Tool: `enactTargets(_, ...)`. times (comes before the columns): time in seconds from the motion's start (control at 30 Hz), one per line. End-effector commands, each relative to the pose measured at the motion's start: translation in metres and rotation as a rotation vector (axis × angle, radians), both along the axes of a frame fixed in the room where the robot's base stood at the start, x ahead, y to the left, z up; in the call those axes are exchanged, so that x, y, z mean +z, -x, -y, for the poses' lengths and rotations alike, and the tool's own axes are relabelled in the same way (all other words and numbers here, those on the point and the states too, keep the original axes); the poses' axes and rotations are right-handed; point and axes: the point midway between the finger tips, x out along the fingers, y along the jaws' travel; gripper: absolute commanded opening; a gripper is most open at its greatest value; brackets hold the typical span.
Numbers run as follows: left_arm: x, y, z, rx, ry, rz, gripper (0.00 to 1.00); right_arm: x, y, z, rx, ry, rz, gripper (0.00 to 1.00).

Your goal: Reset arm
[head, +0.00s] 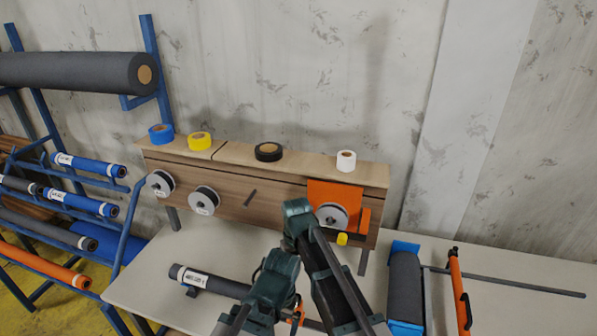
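Two dark green-grey parts of my arms fill the lower middle of the head view. One rises in front of the wooden rack (225,185), and the other sits lower and to its left. I cannot make out fingertips on either arm, so neither gripper can be seen. No held object shows.
A pale table (150,285) carries the rack with several tape rolls and an orange plate (349,192). A dark roll (222,286) lies at left. A blue-ended dark roll (405,290) and orange tool (459,290) lie right. A blue roll stand (131,222) is at left.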

Motion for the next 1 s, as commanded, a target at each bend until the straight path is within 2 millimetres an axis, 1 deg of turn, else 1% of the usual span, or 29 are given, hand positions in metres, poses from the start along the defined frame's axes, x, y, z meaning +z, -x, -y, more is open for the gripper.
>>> enactTargets(0.27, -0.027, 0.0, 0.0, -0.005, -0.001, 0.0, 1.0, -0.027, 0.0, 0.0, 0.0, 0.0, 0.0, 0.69)
enactTargets(1.0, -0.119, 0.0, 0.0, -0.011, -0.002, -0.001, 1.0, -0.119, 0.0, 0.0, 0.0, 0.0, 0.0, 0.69)
